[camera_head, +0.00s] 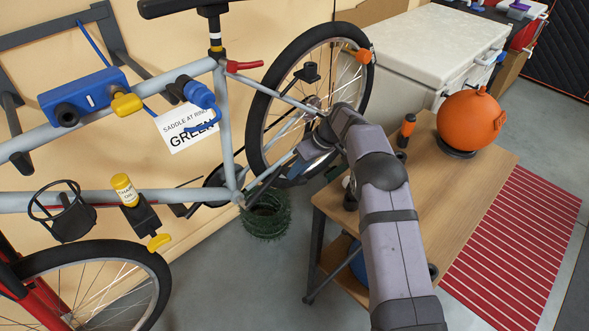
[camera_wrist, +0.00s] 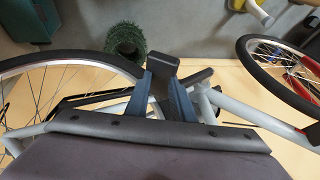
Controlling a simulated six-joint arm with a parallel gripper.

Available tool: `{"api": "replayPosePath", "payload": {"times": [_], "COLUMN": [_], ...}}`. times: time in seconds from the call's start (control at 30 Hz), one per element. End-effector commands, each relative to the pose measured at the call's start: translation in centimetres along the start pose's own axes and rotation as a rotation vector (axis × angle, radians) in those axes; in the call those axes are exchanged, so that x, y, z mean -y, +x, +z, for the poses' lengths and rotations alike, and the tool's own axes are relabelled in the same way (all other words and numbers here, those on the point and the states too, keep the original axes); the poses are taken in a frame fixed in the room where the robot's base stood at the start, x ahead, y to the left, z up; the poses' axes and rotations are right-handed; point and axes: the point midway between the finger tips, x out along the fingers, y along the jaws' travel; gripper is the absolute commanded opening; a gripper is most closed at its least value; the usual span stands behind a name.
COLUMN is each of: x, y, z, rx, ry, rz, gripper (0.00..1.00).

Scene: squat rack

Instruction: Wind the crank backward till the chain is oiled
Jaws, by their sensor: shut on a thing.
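A grey bicycle (camera_head: 226,125) hangs on a wall stand, its rear wheel (camera_head: 267,140) at the upper middle. Its dark chainring (camera_head: 216,188) sits at the bottom of the frame in the head view. My gripper (camera_head: 296,165) is beside the rear wheel, near the crank side. In the wrist view my gripper (camera_wrist: 164,92) has its blue fingers shut on a dark block, seemingly the crank's pedal (camera_wrist: 164,67). My arm and the fingers hide part of the crank and chain. A yellow-capped bottle (camera_head: 124,188) stands on the lower tube; its label is too small to read surely. Oil on the chain cannot be made out.
A wooden table (camera_head: 465,165) at right carries an orange round vessel (camera_head: 470,120) and an orange-black bottle (camera_head: 406,130). A second, red bicycle's wheel (camera_head: 150,275) is at lower left.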

Motion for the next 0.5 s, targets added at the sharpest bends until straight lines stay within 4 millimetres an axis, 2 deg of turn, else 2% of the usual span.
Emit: {"api": "replayPosePath", "payload": {"times": [0.1,0.5], "x": [-0.76,-0.97], "y": [-0.06,-0.16], "z": [-0.02,-0.08], "rx": [-0.006,-0.009], "ry": [-0.002,-0.003], "rz": [0.014,0.018], "gripper": [0.00,0.00]}}
